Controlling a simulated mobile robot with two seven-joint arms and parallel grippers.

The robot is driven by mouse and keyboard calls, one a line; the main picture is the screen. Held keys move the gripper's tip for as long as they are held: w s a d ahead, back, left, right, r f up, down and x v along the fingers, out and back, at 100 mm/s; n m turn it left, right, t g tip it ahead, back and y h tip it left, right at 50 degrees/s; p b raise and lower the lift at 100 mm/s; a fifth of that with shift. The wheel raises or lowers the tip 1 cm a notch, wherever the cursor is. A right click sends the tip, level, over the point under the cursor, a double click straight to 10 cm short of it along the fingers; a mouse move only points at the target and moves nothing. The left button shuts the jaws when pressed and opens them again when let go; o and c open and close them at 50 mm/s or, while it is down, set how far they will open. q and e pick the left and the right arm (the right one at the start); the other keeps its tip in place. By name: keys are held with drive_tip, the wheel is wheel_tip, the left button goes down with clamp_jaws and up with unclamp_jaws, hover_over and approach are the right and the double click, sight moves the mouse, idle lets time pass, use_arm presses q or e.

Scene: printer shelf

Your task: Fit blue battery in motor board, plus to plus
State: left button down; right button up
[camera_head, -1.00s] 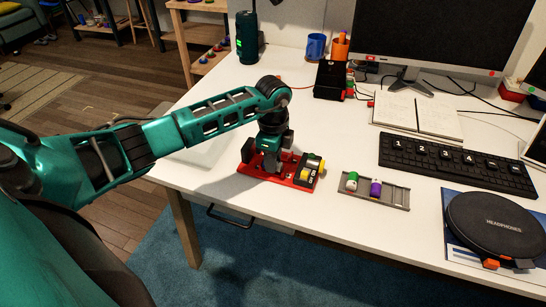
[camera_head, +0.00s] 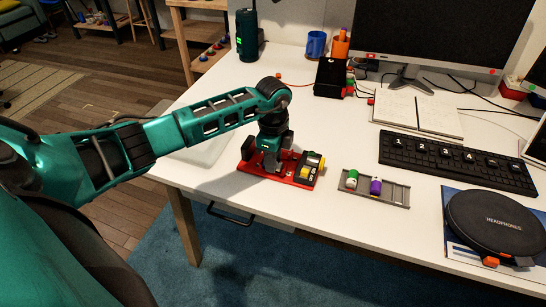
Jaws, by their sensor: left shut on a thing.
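The red motor board (camera_head: 303,178) lies flat on the white desk near its front edge. A dark block with yellow parts (camera_head: 312,165) sits at its right end. My left gripper (camera_head: 270,167) points down over the left and middle part of the board, low against it. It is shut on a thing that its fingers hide. This is most likely the blue battery, which shows nowhere else. The plus marks cannot be made out. My right gripper is not in view.
A grey tray (camera_head: 394,193) right of the board holds a green-and-white battery (camera_head: 352,179) and a purple-and-white one (camera_head: 375,187). A keyboard (camera_head: 455,163), a notebook (camera_head: 415,114) and a headphone case (camera_head: 497,226) lie further right.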

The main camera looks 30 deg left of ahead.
use_arm(q)
drive_tip(key=c, duration=0.8)
unclamp_jaws()
wheel_tip(320, 180, up, 5)
drive_tip(key=p, duration=0.4)
drive_tip(key=shift+r+p, duration=0.1)
drive_tip(key=shift+p, duration=0.3)
drive_tip(key=shift+r, duration=0.9)
